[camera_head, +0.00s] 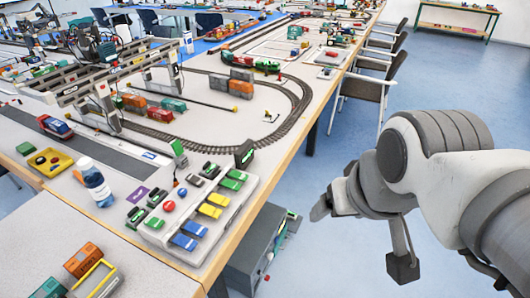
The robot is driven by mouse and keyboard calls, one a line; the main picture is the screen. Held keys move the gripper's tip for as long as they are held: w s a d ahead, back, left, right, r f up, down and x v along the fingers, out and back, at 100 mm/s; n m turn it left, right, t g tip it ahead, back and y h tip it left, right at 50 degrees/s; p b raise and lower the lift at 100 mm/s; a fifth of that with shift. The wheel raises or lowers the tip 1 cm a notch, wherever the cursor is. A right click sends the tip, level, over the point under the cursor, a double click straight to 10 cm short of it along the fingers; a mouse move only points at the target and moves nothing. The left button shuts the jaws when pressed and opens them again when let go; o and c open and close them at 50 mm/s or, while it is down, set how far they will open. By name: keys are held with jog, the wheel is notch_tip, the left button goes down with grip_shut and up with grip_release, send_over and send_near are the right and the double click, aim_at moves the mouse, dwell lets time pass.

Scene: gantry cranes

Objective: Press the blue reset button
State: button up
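A light grey control panel (205,215) lies near the table's right edge, with rows of coloured buttons or levers. Two blue ones, a nearer blue one (184,242) and a farther blue one (195,228), are at its near right part. Yellow ones and green ones are farther along, and a round red button (169,206) is to the left. No label is readable, so I cannot tell which blue one is the reset button. My gripper (321,207) is right of the panel, beyond the table edge, apart from it. Its fingers are not clear enough to show open or shut.
A white bottle with a blue label (94,182) and a yellow tray (50,163) stand left of the panel. Model gantry cranes (105,75) and curved track (290,105) fill the table beyond. A grey box (258,255) is below the edge. Chairs (365,85) line the right side.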

jog(key=shift+s+a, duration=0.1)
jog(key=shift+c, duration=0.4)
grip_shut()
dwell(1.2)
